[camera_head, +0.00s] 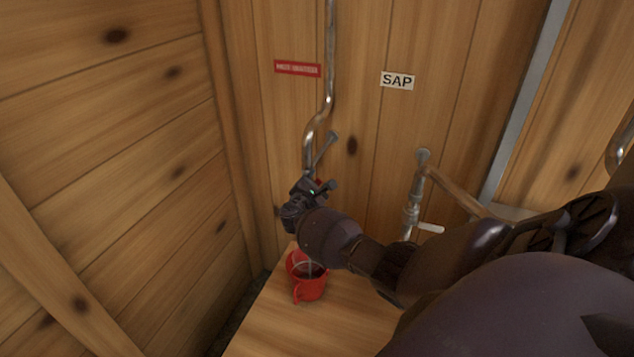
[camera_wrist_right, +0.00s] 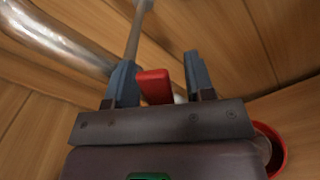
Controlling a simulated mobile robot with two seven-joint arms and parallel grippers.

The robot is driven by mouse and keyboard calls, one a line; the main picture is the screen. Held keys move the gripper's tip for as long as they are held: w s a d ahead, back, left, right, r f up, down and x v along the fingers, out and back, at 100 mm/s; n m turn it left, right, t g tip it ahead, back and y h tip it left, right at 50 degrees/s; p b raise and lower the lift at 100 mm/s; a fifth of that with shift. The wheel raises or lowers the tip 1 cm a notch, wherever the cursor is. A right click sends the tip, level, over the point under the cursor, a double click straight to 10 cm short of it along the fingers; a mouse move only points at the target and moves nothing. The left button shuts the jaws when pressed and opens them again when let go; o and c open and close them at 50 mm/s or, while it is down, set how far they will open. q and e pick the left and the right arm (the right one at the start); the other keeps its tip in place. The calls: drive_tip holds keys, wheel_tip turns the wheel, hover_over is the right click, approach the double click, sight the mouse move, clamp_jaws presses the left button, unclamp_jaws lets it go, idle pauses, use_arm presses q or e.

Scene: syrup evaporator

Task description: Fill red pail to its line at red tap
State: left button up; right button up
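The red pail (camera_head: 312,290) stands upright on a wooden bench below the red tap, its inside dark. A thin pale streak shows at its mouth; I cannot tell whether it is falling liquid. The pail's line and level cannot be made out. My right gripper (camera_head: 318,187) is at the tap, above the pail. In the right wrist view, the tap's red handle (camera_wrist_right: 154,87) lies between the fingers of this gripper (camera_wrist_right: 160,80), close to the left finger with a gap to the right one. Part of the pail's rim (camera_wrist_right: 281,150) shows at lower right. My left gripper is out of view.
A metal pipe (camera_head: 331,60) comes down the wooden wall to the tap, beside a red sign (camera_head: 297,68). A SAP sign (camera_head: 397,81) and another metal tap with a pale lever (camera_head: 430,228) are to the right. The bench (camera_head: 270,325) is bare in front of the pail.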

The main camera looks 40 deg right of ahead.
drive_tip(key=v, duration=1.1)
drive_tip(key=shift+d, duration=0.1)
